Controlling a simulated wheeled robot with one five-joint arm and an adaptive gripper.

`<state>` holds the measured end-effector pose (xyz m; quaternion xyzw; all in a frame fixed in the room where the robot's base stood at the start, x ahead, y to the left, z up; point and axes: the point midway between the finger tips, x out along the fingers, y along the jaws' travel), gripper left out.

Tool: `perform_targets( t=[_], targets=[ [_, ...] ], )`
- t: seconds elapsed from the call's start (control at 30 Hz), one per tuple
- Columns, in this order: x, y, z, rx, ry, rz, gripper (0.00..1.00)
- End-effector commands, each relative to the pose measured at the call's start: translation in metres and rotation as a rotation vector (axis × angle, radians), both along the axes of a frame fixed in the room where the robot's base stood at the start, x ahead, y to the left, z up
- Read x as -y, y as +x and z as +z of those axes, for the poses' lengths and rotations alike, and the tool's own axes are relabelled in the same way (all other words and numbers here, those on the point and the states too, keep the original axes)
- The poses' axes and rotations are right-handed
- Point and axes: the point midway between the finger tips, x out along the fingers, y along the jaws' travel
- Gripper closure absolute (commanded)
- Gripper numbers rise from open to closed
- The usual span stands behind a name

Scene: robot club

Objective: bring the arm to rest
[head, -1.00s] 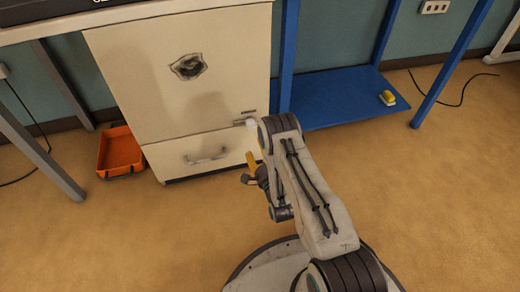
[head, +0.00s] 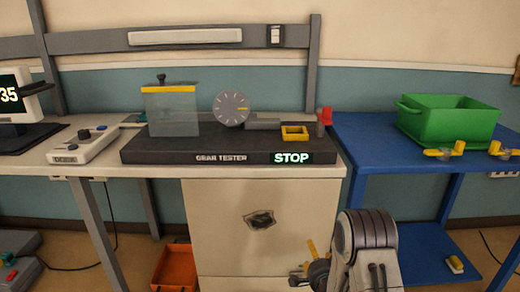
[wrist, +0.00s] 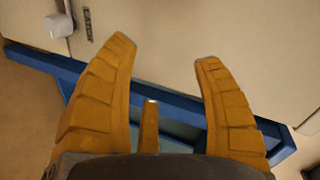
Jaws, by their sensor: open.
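My arm is folded low in front of the cream cabinet (head: 225,215); its grey upper part shows at the bottom of the head view. My gripper shows there only in part, as a yellow finger beside the arm. In the wrist view my gripper (wrist: 165,50) has its two yellow fingers spread apart with nothing between them. Beyond the fingers are a pale cabinet front with a handle (wrist: 58,22) and a blue bar. No held object shows.
A gear tester (head: 160,150) reading STOP stands on the bench above the cabinet. A green crate (head: 445,125) stands on the blue table (head: 385,150) at right. An orange bin (head: 175,270) is on the floor at left.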

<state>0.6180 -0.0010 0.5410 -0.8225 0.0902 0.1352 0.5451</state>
Motion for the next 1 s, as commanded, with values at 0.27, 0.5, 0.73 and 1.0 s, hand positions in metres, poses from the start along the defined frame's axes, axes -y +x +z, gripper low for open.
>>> perform_targets(
  t=[0.27,0.5,0.73,1.0],
  targets=[
    [0.000,-0.025,0.155,-0.198,-0.238,0.107,0.39],
    [0.000,-0.082,0.264,-0.373,-0.427,0.242,0.39],
    [0.000,-0.161,0.359,-0.531,-0.589,0.405,0.39],
    [0.000,-0.270,0.447,-0.692,-0.742,0.626,0.39]
  ],
)
